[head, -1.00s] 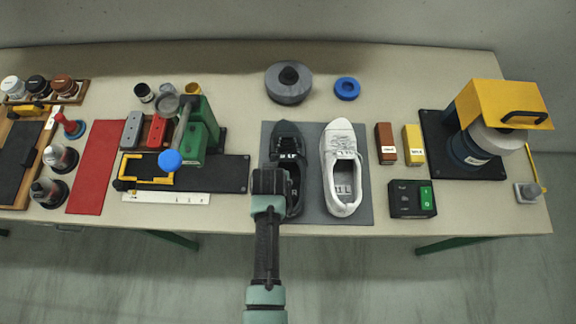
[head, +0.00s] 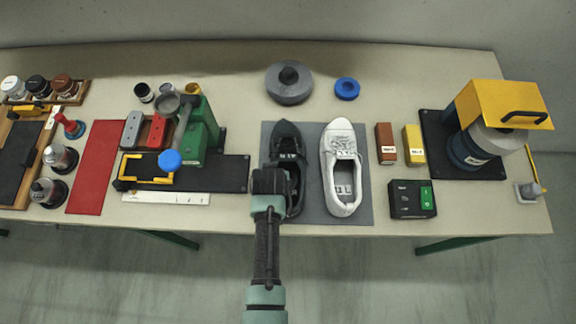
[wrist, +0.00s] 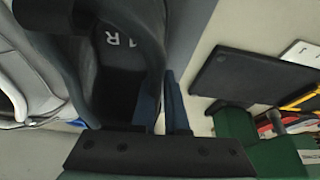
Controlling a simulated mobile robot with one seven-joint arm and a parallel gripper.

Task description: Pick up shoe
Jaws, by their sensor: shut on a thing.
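The dark shoe (head: 287,140) is on the grey mat's left part in the head view, toe pointing away from me. My gripper (head: 270,182) is at its heel end, on the left side, and covers part of it. In the wrist view the dark shoe (wrist: 122,50) shows its opening and an insole marked "1 R". My gripper's fingers (wrist: 163,105) are shut on the left side wall of its opening. I cannot tell whether the sole is clear of the mat. The white shoe (head: 340,145) stands beside it on the right, apart from my gripper.
The grey mat (head: 313,207) lies under the shoes. A brown box (head: 385,140), a yellow box (head: 413,142) and a black switch box (head: 405,200) stand to the right. The green press (head: 195,135) on a black plate is to the left.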

